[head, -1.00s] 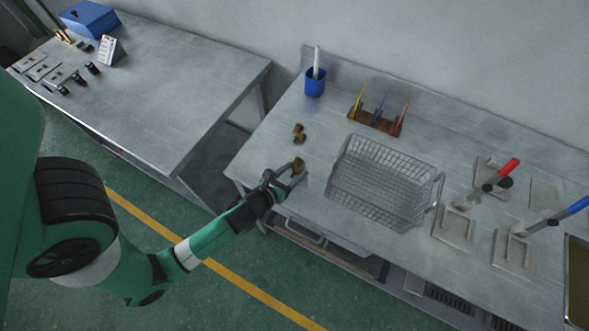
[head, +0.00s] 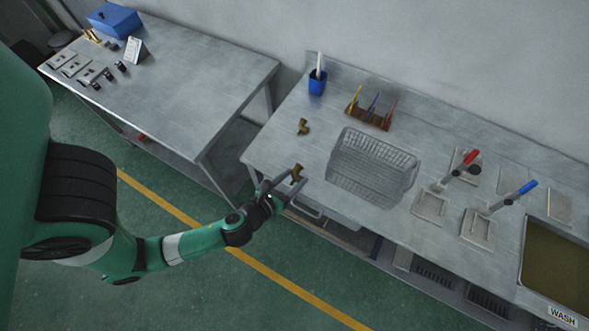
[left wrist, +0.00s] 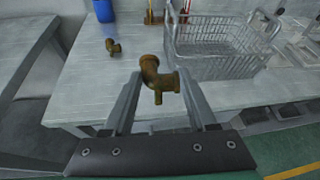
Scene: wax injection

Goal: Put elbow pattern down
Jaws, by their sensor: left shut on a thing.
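A brass-brown elbow pattern (head: 297,173) is at the tips of my left gripper (head: 283,186), near the front left edge of the right-hand bench (head: 271,146). In the left wrist view the elbow pattern (left wrist: 157,80) stands up between the two fingers of the left gripper (left wrist: 160,98), which is shut on it. Whether its lower end touches the bench top is not clear. A second, similar elbow piece (head: 303,127) lies on the bench behind it, and in the left wrist view it (left wrist: 113,47) is to the left. My right gripper is not in view.
A wire basket (head: 372,168) stands right of the held elbow. Behind are a blue cup (head: 317,83) and a tool rack (head: 367,118). Red-handled (head: 466,160) and blue-handled (head: 522,191) tools stand farther right. Bench top around the second elbow is clear.

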